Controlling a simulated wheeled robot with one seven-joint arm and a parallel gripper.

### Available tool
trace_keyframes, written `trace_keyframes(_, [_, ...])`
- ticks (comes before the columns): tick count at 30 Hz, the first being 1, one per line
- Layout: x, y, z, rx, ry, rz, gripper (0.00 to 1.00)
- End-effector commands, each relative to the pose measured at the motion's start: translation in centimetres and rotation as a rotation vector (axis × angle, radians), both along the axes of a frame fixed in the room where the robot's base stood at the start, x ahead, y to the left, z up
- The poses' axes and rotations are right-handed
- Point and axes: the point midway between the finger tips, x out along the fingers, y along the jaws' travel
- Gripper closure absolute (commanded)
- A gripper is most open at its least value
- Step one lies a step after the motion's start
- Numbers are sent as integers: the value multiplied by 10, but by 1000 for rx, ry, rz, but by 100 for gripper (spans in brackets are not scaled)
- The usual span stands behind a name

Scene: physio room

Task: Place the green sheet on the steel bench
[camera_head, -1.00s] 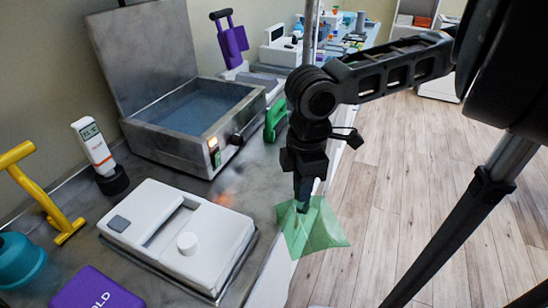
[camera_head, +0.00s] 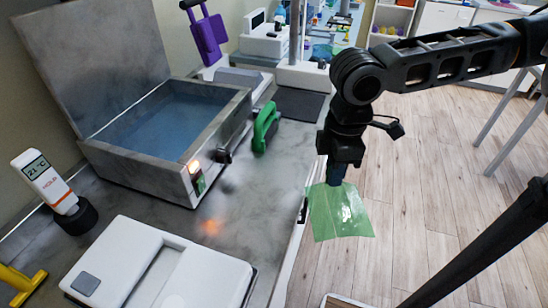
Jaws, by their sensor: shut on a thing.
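The green sheet (camera_head: 338,214) is thin and translucent and hangs from my gripper (camera_head: 337,180). My gripper is shut on the sheet's upper part and points down. The sheet is beside the right edge of the steel bench (camera_head: 235,215), with floor behind it in the picture. The bench has a mottled grey top that runs from the lower left to the back. The fingertips are small and partly hidden by the sheet.
On the bench stand an open steel water bath (camera_head: 165,120), a white device (camera_head: 165,270), a thermometer (camera_head: 46,180), a green-handled object (camera_head: 265,127) and a yellow object (camera_head: 20,285). Bare bench top lies between the bath and the bench's right edge. Wooden floor is at right.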

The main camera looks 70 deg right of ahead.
Motion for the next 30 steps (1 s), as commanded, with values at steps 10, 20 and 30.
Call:
trace_keyframes(10, [80,4,2,1,0,3,100])
trace_keyframes(20, [128,5,1,0,0,0,100])
trace_keyframes(30, [173,7,1,0,0,1,100])
